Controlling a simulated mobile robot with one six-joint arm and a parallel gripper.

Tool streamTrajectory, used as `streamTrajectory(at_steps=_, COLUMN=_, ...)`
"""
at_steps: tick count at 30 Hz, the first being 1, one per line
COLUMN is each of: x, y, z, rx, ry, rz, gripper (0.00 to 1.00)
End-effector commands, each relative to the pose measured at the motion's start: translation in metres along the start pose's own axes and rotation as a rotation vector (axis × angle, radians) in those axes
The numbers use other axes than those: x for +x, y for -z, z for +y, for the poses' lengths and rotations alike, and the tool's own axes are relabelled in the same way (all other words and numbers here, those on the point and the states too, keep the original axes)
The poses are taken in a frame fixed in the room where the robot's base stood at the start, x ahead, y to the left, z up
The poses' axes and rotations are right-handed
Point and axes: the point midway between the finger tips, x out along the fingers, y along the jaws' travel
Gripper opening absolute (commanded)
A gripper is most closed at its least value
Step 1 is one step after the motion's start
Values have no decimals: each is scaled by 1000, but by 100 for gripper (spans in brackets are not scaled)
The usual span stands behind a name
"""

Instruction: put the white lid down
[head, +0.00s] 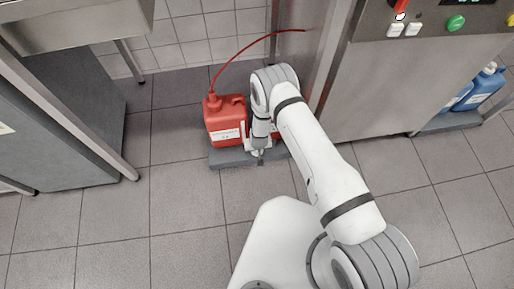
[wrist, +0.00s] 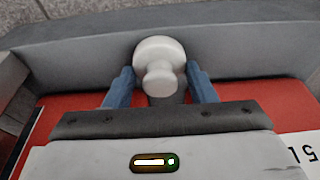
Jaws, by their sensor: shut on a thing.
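The white lid (wrist: 158,55), a small round piece with a knob, is between the blue fingers of my gripper (wrist: 160,84) in the wrist view. My gripper is shut on it. In the head view my gripper (head: 259,156) points down at the front of a low grey tray (head: 228,157), beside a red canister (head: 225,120). The lid cannot be made out clearly in the head view. The grey tray rim (wrist: 235,50) runs behind the lid in the wrist view; I cannot tell whether the lid touches it.
A red surface with a white label (wrist: 303,150) lies close under my gripper in the wrist view. A red hose (head: 245,48) rises from the canister. A steel table (head: 60,110) stands left, a steel machine (head: 375,90) right. Blue bottles (head: 484,88) stand far right. The tiled floor in front is clear.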

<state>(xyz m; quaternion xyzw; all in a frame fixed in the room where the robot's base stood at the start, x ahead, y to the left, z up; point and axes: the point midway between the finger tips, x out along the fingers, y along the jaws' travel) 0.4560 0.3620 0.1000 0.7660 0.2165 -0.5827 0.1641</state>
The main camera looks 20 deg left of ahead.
Motion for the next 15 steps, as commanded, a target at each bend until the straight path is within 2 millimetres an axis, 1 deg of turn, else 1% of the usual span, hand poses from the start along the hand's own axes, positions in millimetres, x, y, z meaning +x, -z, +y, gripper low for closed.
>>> streamTrajectory(at_steps=3, x=-1, y=0, z=0, rx=0, ry=0, rz=0, gripper=29)
streamTrajectory(at_steps=7, x=4, y=-1, z=0, rx=0, ry=0, rz=0, gripper=29)
streamTrajectory(at_steps=8, x=2, y=-1, z=0, rx=0, ry=0, rz=0, gripper=52)
streamTrajectory(at_steps=15, x=2, y=-1, z=0, rx=0, ry=0, rz=0, gripper=72)
